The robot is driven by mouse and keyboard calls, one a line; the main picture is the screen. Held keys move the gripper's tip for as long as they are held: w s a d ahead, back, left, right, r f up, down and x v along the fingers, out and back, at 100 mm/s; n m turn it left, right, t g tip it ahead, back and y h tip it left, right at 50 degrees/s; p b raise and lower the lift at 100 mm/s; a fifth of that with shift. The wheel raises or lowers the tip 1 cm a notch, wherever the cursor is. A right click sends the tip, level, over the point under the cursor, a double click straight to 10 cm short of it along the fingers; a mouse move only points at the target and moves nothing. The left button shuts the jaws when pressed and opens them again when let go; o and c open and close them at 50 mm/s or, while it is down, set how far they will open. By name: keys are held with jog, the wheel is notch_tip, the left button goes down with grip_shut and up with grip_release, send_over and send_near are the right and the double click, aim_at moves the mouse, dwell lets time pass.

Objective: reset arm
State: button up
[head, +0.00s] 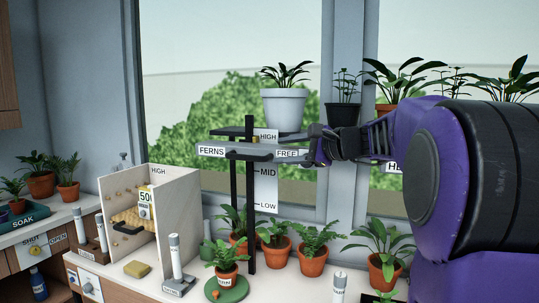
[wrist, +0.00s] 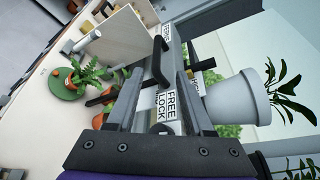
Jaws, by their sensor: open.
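My gripper (head: 272,144) reaches in from the right at the plant stand, its jaws open. In the wrist view its two grey fingers (wrist: 158,85) are spread, with a black handle (wrist: 160,62) and a FREE/LOCK label (wrist: 170,105) showing between them. No contact with the handle can be made out. The stand's black post (head: 250,215) carries a FERNS label (head: 212,151) and a HIGH, MID, LOW scale (head: 267,187). A pale grey pot with a plant (head: 284,108) is just above the fingers; its base is partly hidden. It also shows in the wrist view (wrist: 238,98).
Potted ferns (head: 312,250) stand on the counter below. A fern on a green saucer (head: 240,290) is in front of the post. A cream box (head: 184,200) stands left. More pots (head: 343,113) line the window at right. A SOAK tray (head: 25,217) is far left.

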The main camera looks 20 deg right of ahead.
jog(key=shift+s+d+r, duration=0.15)
jog(key=shift+s+d, duration=0.25)
jog(key=shift+s, duration=0.15)
